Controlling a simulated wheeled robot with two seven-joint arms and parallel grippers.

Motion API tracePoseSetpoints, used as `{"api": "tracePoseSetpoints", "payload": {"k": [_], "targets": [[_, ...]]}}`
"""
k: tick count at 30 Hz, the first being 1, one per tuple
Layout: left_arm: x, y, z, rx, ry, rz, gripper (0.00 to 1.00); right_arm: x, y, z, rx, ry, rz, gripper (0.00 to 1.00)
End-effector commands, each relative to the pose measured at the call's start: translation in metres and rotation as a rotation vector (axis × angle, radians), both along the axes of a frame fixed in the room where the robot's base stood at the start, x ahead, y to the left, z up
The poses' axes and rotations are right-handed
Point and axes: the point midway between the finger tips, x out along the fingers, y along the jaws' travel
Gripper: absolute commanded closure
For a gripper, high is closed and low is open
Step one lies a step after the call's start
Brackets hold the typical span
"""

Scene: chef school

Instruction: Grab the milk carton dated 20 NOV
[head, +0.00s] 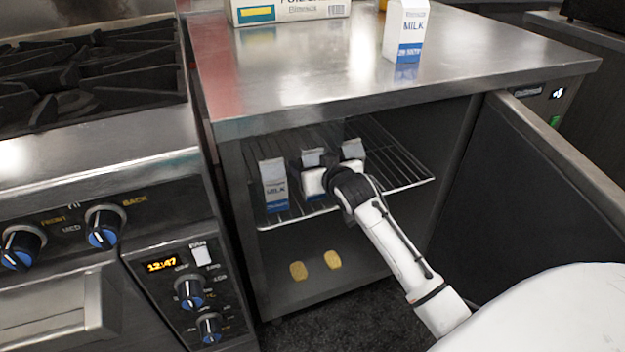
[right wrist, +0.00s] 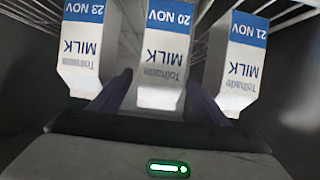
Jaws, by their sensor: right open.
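The milk carton dated 20 NOV (right wrist: 165,55) is the middle one of three white-and-blue cartons, upside down in the right wrist view. In the head view the middle carton (head: 312,157) stands on the wire shelf, partly hidden by my right gripper (head: 330,172). In the right wrist view my right gripper (right wrist: 160,80) is open, with one finger on each side of the 20 NOV carton. I cannot tell whether the fingers touch it. The 23 NOV carton (right wrist: 90,45) and the 21 NOV carton (right wrist: 240,60) flank it. My left gripper is not in view.
The wire shelf (head: 400,170) sits inside an open steel cabinet, its door (head: 530,190) swung out at right. Another milk carton (head: 405,30) and a box (head: 290,10) stand on the steel top (head: 300,70). Two yellowish items (head: 333,260) lie below. A stove stands left.

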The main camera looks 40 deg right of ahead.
Motion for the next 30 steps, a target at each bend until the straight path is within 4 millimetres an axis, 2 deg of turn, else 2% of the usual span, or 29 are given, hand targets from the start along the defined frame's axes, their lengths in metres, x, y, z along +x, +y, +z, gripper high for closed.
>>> {"api": "tracePoseSetpoints", "payload": {"k": [5,9,18,28,30], "targets": [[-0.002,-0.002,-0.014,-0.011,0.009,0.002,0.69,0.025,-0.008,-0.012,0.000,-0.001,0.000,0.31],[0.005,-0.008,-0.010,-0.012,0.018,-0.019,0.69,0.039,-0.012,-0.017,-0.001,-0.001,0.001,0.31],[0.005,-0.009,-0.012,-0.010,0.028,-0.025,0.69,0.043,-0.012,-0.017,-0.001,0.000,0.001,0.31],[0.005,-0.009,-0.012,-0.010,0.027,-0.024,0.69,0.043,-0.012,-0.017,-0.001,0.000,0.001,0.87],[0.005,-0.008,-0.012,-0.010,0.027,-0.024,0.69,0.043,-0.012,-0.014,-0.001,-0.005,0.002,0.89]]}}
